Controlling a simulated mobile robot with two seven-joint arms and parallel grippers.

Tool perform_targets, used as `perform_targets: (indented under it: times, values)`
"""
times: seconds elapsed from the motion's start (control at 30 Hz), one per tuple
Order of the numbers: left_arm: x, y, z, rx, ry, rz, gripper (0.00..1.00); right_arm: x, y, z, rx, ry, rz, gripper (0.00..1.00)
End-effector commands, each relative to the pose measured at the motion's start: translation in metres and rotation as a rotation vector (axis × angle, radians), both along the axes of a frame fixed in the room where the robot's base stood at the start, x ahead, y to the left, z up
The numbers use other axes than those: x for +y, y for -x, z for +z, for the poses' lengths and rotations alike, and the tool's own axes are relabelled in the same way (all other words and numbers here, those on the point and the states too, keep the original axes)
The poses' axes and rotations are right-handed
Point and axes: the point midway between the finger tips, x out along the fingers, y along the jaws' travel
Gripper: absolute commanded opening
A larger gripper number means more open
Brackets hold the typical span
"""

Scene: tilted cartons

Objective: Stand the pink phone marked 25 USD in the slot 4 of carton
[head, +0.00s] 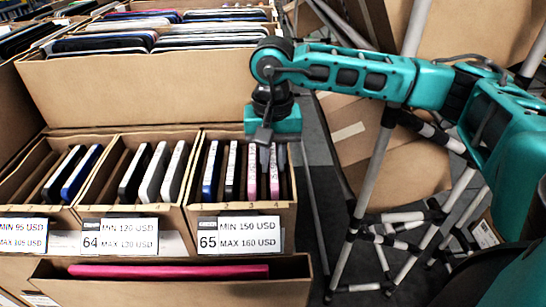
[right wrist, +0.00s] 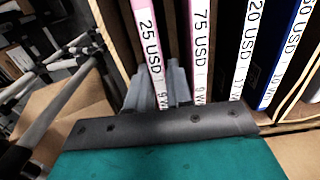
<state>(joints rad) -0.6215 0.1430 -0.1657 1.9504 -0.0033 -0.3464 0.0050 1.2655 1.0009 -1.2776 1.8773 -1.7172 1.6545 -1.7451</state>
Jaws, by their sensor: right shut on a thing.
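The pink phone marked 25 USD (head: 274,182) stands on edge at the right end of the row in the carton labelled 65 (head: 291,212), level with the number 4 on the rim. My right gripper (head: 273,157) points down over it, one finger on each side, shut on its upper part. In the right wrist view the phone's 25 USD label (right wrist: 150,45) shows between the fingers (right wrist: 160,92). The phone's lower end is hidden in the carton. My left gripper is in neither view.
To its left in carton 65 stand another pink phone (head: 252,172) marked 75 USD, a black phone (head: 232,172) and a blue phone (head: 211,170). The carton labelled 64 (head: 112,211) adjoins. A pink item (head: 168,271) lies in the lower box. Rack poles (head: 368,170) stand to the right.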

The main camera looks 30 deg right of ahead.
Motion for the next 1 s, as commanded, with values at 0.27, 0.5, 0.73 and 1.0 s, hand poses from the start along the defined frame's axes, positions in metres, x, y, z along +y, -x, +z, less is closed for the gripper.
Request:
perform_targets:
  times: [0.27, 0.5, 0.73, 1.0]
  values:
    - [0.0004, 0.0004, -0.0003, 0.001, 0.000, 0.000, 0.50, 0.0001, -0.0001, 0.0003, 0.000, 0.000, 0.000, 0.36]
    - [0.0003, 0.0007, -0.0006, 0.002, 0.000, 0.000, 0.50, -0.0011, 0.0005, -0.0001, 0.003, 0.003, -0.001, 0.50]
    - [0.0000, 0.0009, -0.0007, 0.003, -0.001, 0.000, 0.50, -0.0025, 0.0011, -0.0004, 0.005, 0.006, -0.003, 0.50]
    - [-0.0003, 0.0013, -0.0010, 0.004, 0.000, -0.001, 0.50, -0.0032, 0.0014, -0.0012, 0.007, 0.007, -0.005, 0.50]
